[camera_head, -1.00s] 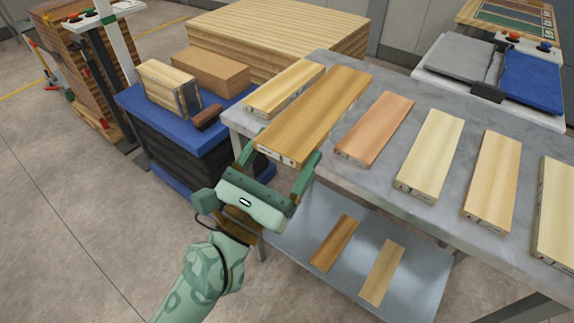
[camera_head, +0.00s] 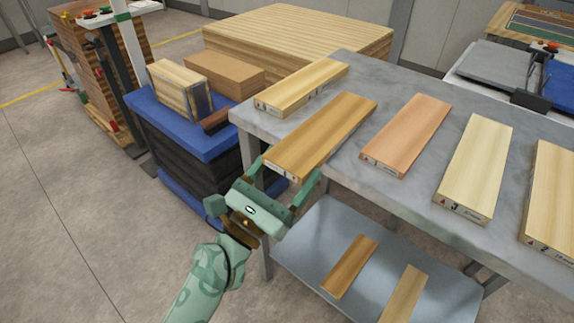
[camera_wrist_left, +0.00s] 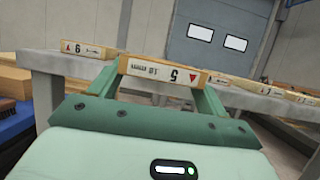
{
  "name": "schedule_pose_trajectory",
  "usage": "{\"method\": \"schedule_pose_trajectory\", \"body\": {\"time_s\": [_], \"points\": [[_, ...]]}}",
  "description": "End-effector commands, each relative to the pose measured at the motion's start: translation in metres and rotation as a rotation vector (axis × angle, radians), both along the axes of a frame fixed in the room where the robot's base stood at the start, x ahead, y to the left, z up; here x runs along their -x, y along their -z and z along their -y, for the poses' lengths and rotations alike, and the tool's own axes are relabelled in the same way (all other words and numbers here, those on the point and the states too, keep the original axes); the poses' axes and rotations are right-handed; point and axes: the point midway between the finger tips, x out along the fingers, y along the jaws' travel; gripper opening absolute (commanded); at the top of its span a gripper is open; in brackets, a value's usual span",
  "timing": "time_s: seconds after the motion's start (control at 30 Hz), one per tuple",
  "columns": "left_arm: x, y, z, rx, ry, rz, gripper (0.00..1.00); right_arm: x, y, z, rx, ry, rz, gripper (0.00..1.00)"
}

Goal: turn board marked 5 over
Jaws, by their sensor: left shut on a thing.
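The board marked 5 (camera_head: 322,135) lies flat at the table's left part, its near end over the front edge. It looks at or very near the tabletop; I cannot tell if it fully rests. In the left wrist view its end label (camera_wrist_left: 163,76) reads upside down, with the triangle at the right, while the neighbouring board's label is upright. My left gripper (camera_head: 291,176) is shut on the near end of this board, one finger on each side. My right gripper is not in view.
The board marked 6 (camera_head: 300,88) lies just left of it, a reddish board (camera_head: 406,135) to its right, then a board marked 3 (camera_head: 473,165). Two boards lie on the lower shelf (camera_head: 320,237). A blue-topped stand (camera_head: 180,135) with blocks is left of the table (camera_head: 345,75).

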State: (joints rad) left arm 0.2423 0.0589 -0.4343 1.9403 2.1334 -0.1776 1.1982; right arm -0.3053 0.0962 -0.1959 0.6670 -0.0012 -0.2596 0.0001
Motion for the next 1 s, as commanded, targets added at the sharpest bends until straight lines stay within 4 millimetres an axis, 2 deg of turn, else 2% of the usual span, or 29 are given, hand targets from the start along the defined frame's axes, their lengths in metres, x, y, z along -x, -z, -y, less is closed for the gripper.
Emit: {"method": "schedule_pose_trajectory", "body": {"time_s": [0.3, 0.33, 0.4, 0.8, 0.87, 1.0], "points": [[0.000, 0.001, 0.000, 0.001, 0.001, 0.003, 0.46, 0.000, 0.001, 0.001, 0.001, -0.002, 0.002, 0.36], [0.000, 0.001, 0.000, 0.001, 0.001, 0.003, 0.82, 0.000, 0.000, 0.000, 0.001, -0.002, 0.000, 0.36], [0.000, 0.001, 0.000, 0.001, 0.000, 0.003, 1.00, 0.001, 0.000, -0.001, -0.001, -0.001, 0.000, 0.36], [0.002, 0.004, -0.001, -0.001, 0.000, -0.001, 1.00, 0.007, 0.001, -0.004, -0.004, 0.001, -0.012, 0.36], [0.006, 0.007, -0.004, -0.001, 0.000, -0.002, 1.00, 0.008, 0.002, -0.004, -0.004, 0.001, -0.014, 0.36], [0.026, 0.019, -0.018, 0.000, -0.001, -0.006, 1.00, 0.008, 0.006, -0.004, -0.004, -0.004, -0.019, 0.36]]}}
